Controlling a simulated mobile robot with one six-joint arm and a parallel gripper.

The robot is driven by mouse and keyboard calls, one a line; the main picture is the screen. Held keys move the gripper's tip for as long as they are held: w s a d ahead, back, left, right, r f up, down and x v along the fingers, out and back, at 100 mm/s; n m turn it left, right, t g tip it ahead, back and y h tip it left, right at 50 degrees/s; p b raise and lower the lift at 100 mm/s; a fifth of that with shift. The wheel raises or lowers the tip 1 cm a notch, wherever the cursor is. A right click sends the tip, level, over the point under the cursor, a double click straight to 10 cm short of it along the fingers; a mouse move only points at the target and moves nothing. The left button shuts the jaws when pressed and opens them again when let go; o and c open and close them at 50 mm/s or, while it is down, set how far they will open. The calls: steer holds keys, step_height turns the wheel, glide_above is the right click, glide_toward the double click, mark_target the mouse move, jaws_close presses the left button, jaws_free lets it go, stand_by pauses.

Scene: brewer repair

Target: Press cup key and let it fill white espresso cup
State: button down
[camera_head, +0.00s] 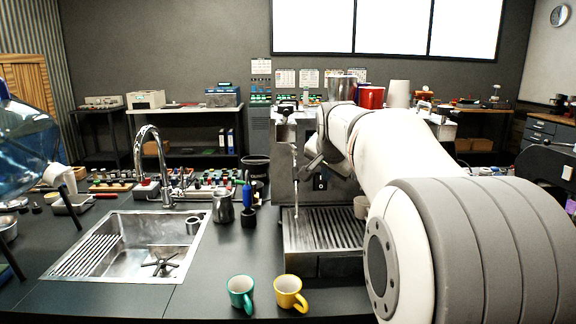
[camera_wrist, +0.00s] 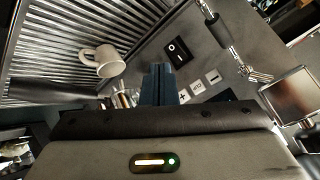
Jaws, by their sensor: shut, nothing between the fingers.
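The espresso machine (camera_head: 284,165) stands behind the counter's middle, partly hidden by my arm. The white espresso cup (camera_wrist: 109,66) sits on the slatted drip tray (camera_wrist: 60,45). In the head view the cup (camera_head: 360,207) shows beside my arm. In the wrist view the machine's panel carries a black power switch (camera_wrist: 178,52) and several small light keys (camera_wrist: 197,87). My gripper (camera_wrist: 158,70) is shut and empty, its fingertips close to the panel near the switch and keys. Contact cannot be told, and the fingers hide part of the key row. I cannot tell whether coffee flows.
A green mug (camera_head: 240,291) and a yellow mug (camera_head: 289,292) stand at the counter's front edge. A sink (camera_head: 130,250) with a tall faucet is at left. A steel pitcher (camera_head: 223,207) stands left of the machine. A steam wand (camera_wrist: 225,40) rises beside the panel.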

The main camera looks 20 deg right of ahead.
steer(key=shift+w+d+r+m, duration=0.3)
steer(key=shift+w+d+r, duration=0.1)
steer(key=shift+w+d, duration=0.1)
steer(key=w+d+p, duration=0.2)
steer(key=w+p, duration=0.3)
steer(key=w, duration=0.3)
steer(key=shift+w+d, duration=0.2)
stand_by(1.9)
steer(key=shift+w+d, duration=0.15)
steer(key=shift+w, duration=0.1)
